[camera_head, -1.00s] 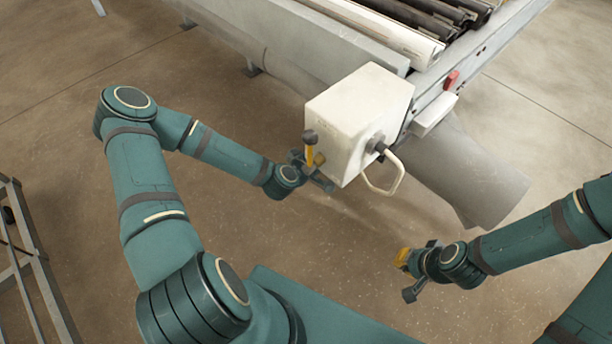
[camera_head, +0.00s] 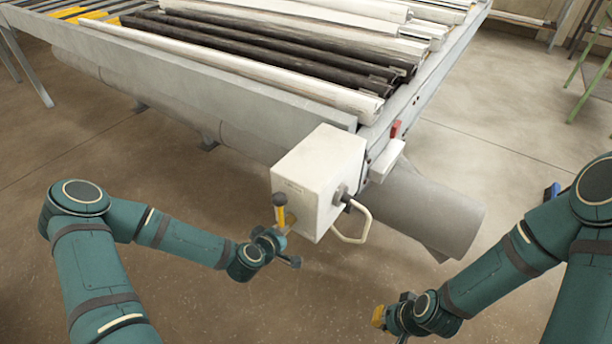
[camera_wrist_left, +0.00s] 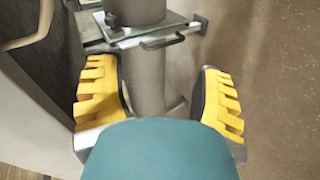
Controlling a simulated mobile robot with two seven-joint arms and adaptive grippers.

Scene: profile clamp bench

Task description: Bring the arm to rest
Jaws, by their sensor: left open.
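My left arm comes in from the left in the head view. Its gripper (camera_head: 279,228) is beside the left face of the white box at the bench corner, with one yellow finger pad upright. Whether it touches the box cannot be told. In the left wrist view the gripper (camera_wrist_left: 162,98) is open, its yellow toothed pads wide apart. A grey post and metal bracket show beyond and between the pads; nothing is gripped. My right gripper (camera_head: 388,318) is low in the head view, over the floor and apart from the bench. One yellow pad shows; its opening is unclear.
The white box (camera_head: 322,178) with a looped handle (camera_head: 358,226) sits at the bench's near corner. A thick grey cylinder (camera_head: 425,210) lies below. White and dark profiles (camera_head: 270,55) lie on the bench. Brown floor (camera_head: 250,315) is open between the arms. A green frame (camera_head: 590,70) stands far right.

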